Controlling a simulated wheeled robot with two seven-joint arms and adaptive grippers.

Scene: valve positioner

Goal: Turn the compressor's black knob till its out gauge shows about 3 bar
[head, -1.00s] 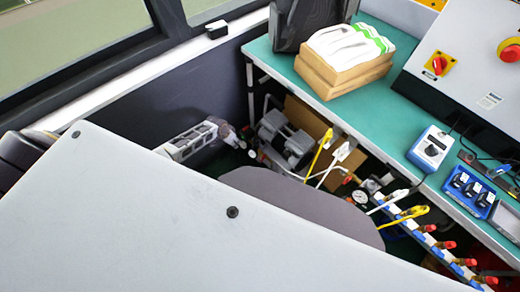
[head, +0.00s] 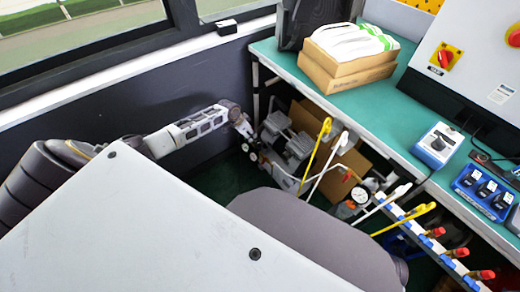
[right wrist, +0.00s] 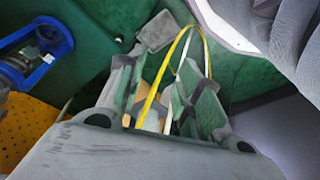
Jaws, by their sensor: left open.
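The grey compressor (head: 286,143) stands on the floor under the bench in the head view. A small round gauge (head: 253,156) shows at its left end; its reading is too small to make out. My left gripper (head: 246,136) is open at the compressor's left end, close to this gauge. I cannot tell whether it touches anything. The black knob cannot be made out; the gripper may hide it. My right gripper (right wrist: 163,95) shows only in the right wrist view, its fingers apart, with yellow and white lines crossing the gap.
A green-topped bench (head: 400,118) runs above the compressor, with cardboard boxes (head: 345,62) on it. Another white-faced gauge (head: 361,195) and a manifold with red-ended fittings (head: 440,245) are farther right.

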